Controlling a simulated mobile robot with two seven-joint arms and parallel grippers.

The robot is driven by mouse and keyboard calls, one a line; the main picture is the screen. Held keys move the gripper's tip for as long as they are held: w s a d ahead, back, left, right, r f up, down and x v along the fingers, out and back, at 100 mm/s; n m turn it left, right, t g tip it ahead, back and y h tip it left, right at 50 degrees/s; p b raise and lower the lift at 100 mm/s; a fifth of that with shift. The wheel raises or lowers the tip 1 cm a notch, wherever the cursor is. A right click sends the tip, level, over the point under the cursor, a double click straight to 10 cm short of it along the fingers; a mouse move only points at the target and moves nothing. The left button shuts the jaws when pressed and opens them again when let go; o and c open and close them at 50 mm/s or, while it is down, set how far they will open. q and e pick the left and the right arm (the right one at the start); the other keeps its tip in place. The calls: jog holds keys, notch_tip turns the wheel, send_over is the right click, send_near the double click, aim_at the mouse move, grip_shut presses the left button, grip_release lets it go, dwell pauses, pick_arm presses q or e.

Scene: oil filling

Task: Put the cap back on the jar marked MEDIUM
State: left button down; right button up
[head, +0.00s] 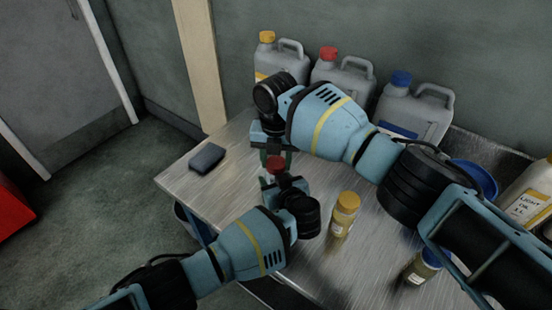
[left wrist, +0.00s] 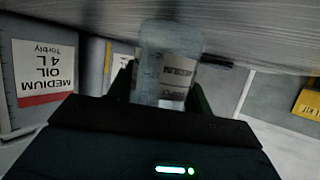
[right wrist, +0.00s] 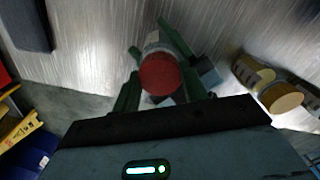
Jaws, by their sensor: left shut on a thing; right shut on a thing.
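The jar marked MEDIUM (left wrist: 168,68) is a clear jar with a white label, seen between my left gripper's fingers (left wrist: 160,85). The left gripper (head: 279,182) is shut on it. The red cap (head: 275,164) is right above the left gripper in the head view. It also shows in the right wrist view (right wrist: 160,72), between the fingers of my right gripper (right wrist: 163,88), which is shut on it. The cap lines up with the jar below it. I cannot tell whether the cap touches the rim, because the grippers hide the join.
A yellow-capped jar (head: 344,214) and a blue-capped jar (head: 420,268) stand on the metal table (head: 235,165). A dark block (head: 207,158) lies at left. Canisters with yellow (head: 278,62), red (head: 342,74) and blue (head: 415,108) caps line the back. A blue bowl (head: 478,178) is at right.

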jog(key=o, duration=1.1)
jog(key=shift+r, duration=2.25)
jog(key=shift+c, duration=0.4)
jog(key=shift+r+m, duration=0.7)
jog(key=shift+r, duration=1.1)
